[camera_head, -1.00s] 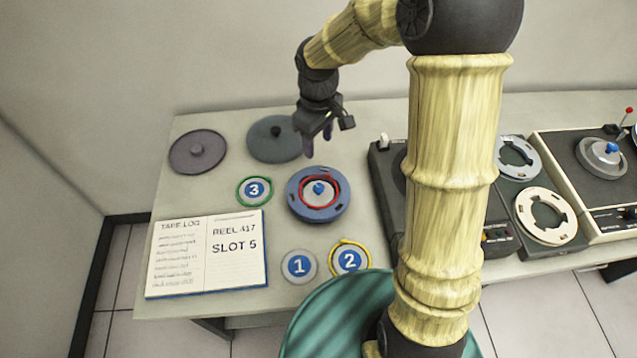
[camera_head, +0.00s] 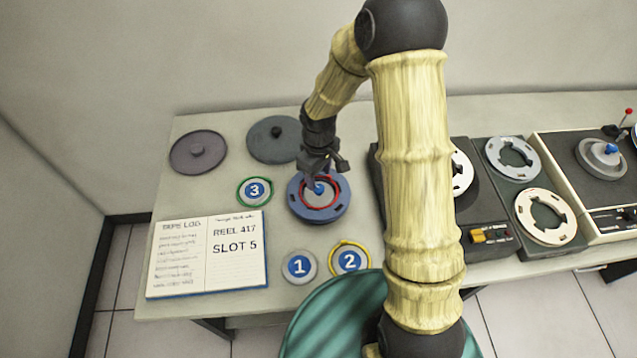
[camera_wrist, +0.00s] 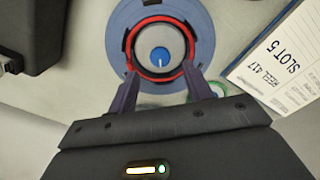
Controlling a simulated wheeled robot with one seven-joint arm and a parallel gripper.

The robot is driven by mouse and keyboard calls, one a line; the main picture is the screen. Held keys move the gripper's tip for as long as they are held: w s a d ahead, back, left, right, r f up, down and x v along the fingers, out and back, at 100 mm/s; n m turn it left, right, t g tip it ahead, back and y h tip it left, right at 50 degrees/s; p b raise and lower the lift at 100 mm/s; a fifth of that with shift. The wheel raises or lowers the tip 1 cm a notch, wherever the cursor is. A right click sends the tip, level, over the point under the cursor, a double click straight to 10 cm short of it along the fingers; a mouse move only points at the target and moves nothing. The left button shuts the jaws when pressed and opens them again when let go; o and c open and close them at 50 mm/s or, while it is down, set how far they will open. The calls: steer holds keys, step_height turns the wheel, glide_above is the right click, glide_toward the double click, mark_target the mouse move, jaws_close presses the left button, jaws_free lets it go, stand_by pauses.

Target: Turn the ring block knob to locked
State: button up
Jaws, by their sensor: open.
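The ring block (camera_head: 318,207) is a round blue disc on the table, with a red ring (camera_head: 331,179) around a grey centre. Its small blue knob (camera_head: 318,187) stands in the middle; in the wrist view the knob (camera_wrist: 160,57) carries a pale pointer line. My gripper (camera_head: 316,172) is over the far side of the block, pointing down. In the wrist view its two dark fingers (camera_wrist: 162,88) are apart and empty, with the knob beyond their tips and between their lines. I cannot tell the height of the tips above the block.
An open tape log (camera_head: 208,255) lies at the left front. Discs numbered 1 (camera_head: 299,266), 2 (camera_head: 349,259) and 3 (camera_head: 255,190) lie around the block. A tape machine (camera_head: 478,235) stands close on the right.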

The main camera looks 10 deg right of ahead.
mark_target(319, 188)
step_height(319, 188, down, 5)
steer(key=shift+r, duration=0.1)
steer(key=shift+c, duration=0.4)
steer(key=c, duration=0.9)
